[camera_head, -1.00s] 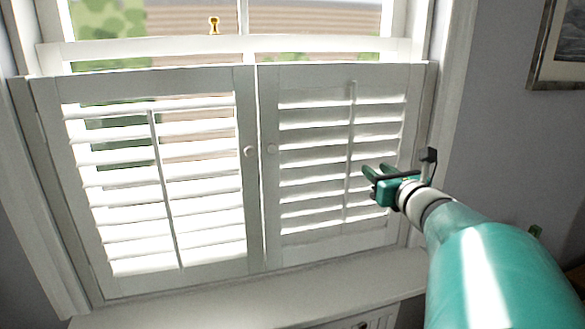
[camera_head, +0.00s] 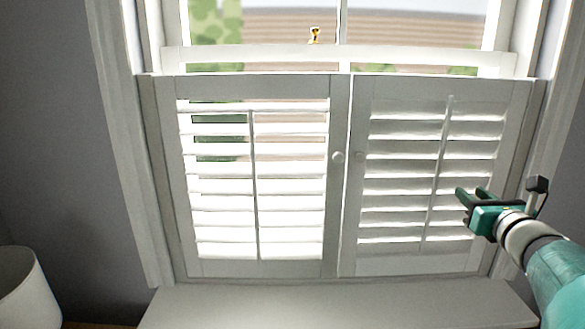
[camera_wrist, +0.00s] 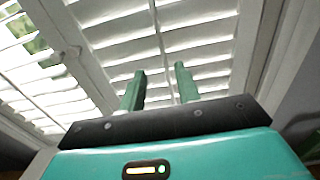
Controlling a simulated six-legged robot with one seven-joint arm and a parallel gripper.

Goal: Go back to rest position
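My gripper (camera_head: 472,194) is at the right of the head view, in front of the right shutter panel (camera_head: 428,258). In the wrist view, my gripper (camera_wrist: 160,85) has its two green fingers apart with nothing between them. The slats of the right shutter panel (camera_wrist: 190,42) show behind the fingers. I cannot tell the exact gap between fingertips and slats. The left shutter panel (camera_head: 250,267) has its slats tilted open, and the right panel's slats look more closed. Both panels stand closed side by side, each with a round knob near the middle.
A white sill (camera_head: 330,302) runs below the shutters. A white lampshade-like object (camera_head: 28,290) is at the lower left. Grey wall (camera_head: 60,120) lies left of the window frame. A brass catch (camera_head: 314,35) sits on the window sash above the panels.

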